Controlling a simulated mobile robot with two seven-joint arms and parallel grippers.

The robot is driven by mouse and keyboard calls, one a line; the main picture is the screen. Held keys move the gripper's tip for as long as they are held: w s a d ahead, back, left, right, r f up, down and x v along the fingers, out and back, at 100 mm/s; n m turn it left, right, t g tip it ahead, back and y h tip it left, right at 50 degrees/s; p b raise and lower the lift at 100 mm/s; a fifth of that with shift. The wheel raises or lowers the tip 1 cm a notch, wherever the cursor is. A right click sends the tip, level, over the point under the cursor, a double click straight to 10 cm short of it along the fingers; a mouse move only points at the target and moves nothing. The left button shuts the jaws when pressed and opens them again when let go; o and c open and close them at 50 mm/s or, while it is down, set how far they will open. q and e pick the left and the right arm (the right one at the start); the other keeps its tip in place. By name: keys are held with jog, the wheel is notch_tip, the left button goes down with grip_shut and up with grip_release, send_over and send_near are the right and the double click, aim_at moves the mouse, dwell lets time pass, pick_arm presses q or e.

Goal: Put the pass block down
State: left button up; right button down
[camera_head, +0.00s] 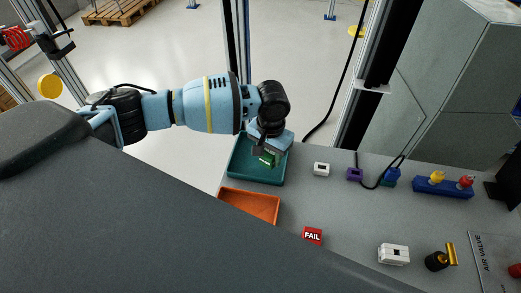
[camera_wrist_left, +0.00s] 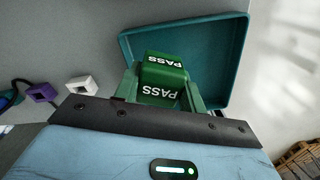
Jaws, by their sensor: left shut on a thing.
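The green pass block (camera_head: 267,159) is held by my left gripper (camera_head: 262,152), over the teal tray (camera_head: 262,179) on the table. In the left wrist view the pass block (camera_wrist_left: 163,75) shows two faces lettered PASS, between the fingers of my left gripper (camera_wrist_left: 160,88). The teal tray (camera_wrist_left: 232,60) lies behind and below the block there. I cannot tell whether the block touches the tray floor. My right gripper is not in view.
An orange tray (camera_head: 249,205) sits in front of the teal tray. A red FAIL block (camera_head: 313,235), a white block (camera_head: 321,169), a purple block (camera_head: 354,174) and a blue base (camera_head: 443,187) stand to the right. Bare table lies between them.

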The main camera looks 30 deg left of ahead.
pick_arm(q)
jog(key=w+a, duration=0.2)
jog(key=a, duration=0.1)
jog(key=w+a, duration=0.1)
jog(key=shift+a+f, duration=0.2)
jog(key=shift+f, duration=0.05)
jog(key=shift+s+f, duration=0.1)
jog(key=shift+f, duration=1.65)
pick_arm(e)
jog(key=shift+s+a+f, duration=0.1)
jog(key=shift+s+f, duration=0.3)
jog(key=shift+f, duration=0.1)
pick_arm(q)
jog(key=shift+f, duration=0.2)
jog(key=o, duration=1)
jog(key=shift+r, duration=6.25)
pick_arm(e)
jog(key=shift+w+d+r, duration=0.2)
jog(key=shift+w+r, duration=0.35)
